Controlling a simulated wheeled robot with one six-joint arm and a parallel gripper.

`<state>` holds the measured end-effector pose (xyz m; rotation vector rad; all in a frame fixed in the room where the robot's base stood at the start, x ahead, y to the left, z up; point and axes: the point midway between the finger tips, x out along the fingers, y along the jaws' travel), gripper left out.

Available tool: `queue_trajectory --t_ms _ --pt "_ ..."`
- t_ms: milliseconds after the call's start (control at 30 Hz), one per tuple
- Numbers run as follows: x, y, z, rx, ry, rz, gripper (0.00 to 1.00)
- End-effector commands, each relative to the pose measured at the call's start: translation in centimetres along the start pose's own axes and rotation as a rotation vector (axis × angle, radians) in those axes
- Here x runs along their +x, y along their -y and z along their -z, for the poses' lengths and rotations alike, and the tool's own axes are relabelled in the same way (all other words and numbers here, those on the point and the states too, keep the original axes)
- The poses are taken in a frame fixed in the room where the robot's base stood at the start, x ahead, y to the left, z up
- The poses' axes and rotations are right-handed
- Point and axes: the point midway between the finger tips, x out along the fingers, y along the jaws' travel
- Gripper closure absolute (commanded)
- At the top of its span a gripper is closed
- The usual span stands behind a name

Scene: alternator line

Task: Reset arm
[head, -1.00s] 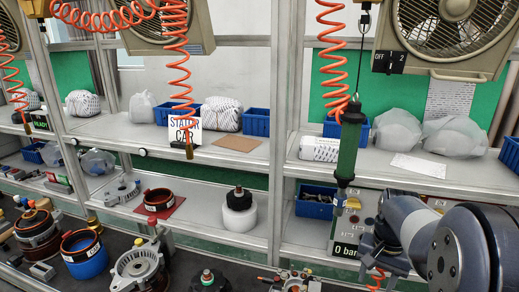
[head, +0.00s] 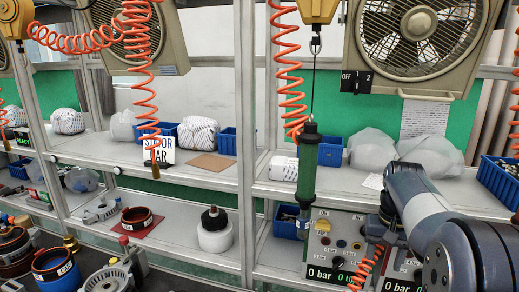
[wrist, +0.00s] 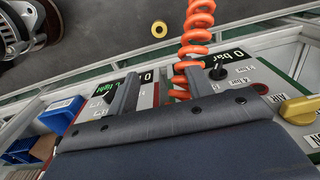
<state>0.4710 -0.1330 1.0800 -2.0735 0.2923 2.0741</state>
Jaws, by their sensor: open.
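My arm (head: 422,212) reaches in from the lower right of the head view, in front of the shelf unit. My gripper (head: 384,228) is at its far end beside the grey control panels, partly hidden by the arm. In the wrist view the two fingers of my gripper (wrist: 160,82) stand apart with nothing held between them. An orange coiled hose (wrist: 196,35) runs close by the right finger. I cannot tell whether they touch.
Panels reading "0 bar" (head: 322,245) lie close around my gripper. A green hanging tool (head: 307,170) is to its left. A yellow knob (wrist: 300,110) sticks up at right in the wrist view. Blue bins (wrist: 22,152) are at lower left. A white bottle (head: 214,235) stands on the lower shelf.

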Motion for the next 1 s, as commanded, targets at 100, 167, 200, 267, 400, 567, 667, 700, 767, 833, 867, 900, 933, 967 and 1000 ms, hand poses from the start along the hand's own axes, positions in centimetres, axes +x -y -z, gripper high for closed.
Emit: queue_trajectory --t_ms 100,167,200,267,400,567,667,700,767,833,867,900,933,967,1000 --pt "1.8 0.0 0.0 0.002 0.0 0.0 0.52" --pt "2.4 0.0 0.0 0.002 0.0 0.0 0.52" --pt "2.9 0.0 0.0 0.002 0.0 0.0 0.52" --pt "3.4 0.0 0.0 0.002 0.0 0.0 0.52" --pt "5.7 0.0 -0.1 0.002 0.004 0.0 0.52" --pt "7.6 0.0 0.0 0.003 0.002 0.0 0.52" --pt "8.3 0.0 0.0 0.003 0.001 0.0 0.52" --pt "8.4 0.0 0.0 0.003 0.001 0.0 0.52" --pt "8.6 0.0 0.0 0.003 0.001 0.0 0.52" --pt "8.6 0.0 0.0 0.003 0.0 0.0 0.52" --pt "8.6 0.0 0.0 0.003 0.0 0.0 0.52" --pt "8.6 0.0 0.0 0.003 0.0 0.0 0.52" --pt "8.6 0.0 0.0 0.003 0.0 0.0 0.52" --pt "8.6 0.0 0.0 0.003 0.0 0.0 0.52" --pt "8.6 -0.1 0.0 0.003 0.0 0.0 0.52"
